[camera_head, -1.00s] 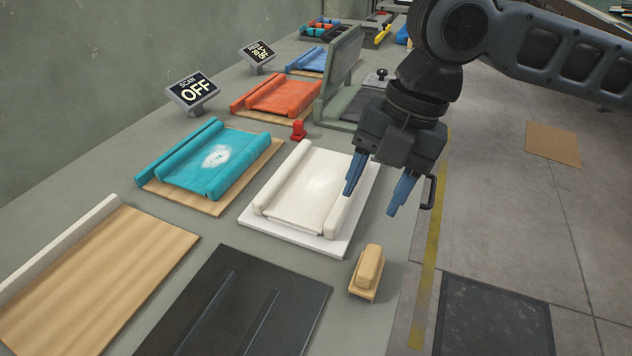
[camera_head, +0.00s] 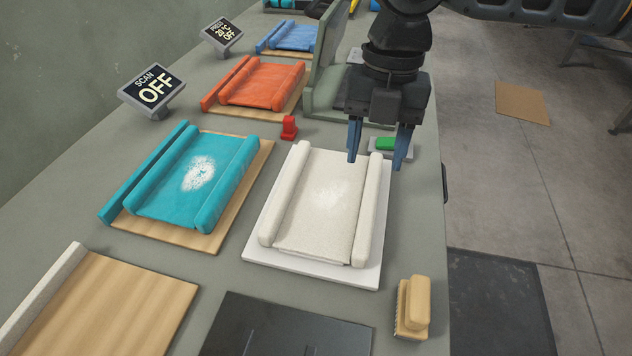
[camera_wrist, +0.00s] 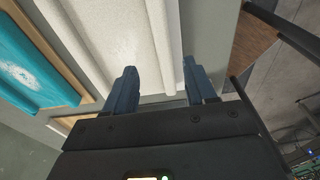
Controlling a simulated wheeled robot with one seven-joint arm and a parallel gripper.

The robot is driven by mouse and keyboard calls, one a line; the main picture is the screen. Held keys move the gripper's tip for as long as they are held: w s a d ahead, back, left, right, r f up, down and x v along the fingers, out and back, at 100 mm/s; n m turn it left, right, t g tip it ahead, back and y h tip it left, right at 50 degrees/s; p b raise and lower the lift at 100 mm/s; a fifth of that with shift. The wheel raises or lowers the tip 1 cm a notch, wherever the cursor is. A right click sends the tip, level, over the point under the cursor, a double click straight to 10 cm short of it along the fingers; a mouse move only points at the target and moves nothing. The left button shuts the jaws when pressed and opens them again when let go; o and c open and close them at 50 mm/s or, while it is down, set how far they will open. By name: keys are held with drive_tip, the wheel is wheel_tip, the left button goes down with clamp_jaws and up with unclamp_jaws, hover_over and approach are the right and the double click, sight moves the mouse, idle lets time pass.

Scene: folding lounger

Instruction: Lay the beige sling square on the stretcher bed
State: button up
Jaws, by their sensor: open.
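The beige sling (camera_head: 322,200), cream-coloured with a thick roll along each long side, lies flat on a white tray (camera_head: 312,273). A pale worn patch marks its middle. It also shows in the wrist view (camera_wrist: 110,35). My gripper (camera_head: 378,160) is open and empty, fingers pointing down, near the far end of the sling's right roll. In the wrist view the fingers (camera_wrist: 160,90) stand either side of that roll's line; I cannot tell their height above it. No bed is labelled; a bare wooden board (camera_head: 125,305) with a pale side rail lies at the lower left.
A teal sling (camera_head: 195,175) lies on a board to the left, an orange one (camera_head: 262,83) behind it. A brush (camera_head: 412,305) and dark plate (camera_head: 285,325) lie in front. A red peg (camera_head: 289,127), green button (camera_head: 385,143) and grey-green upright panel (camera_head: 328,55) stand close by.

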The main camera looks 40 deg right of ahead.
sight(371, 196)
drive_tip(key=f, duration=0.4)
drive_tip(key=s+f, duration=0.1)
drive_tip(key=f, duration=0.2)
drive_tip(key=shift+s+a, duration=0.1)
drive_tip(key=shift+a, duration=0.3)
drive_tip(key=shift+c, duration=0.4)
clamp_jaws()
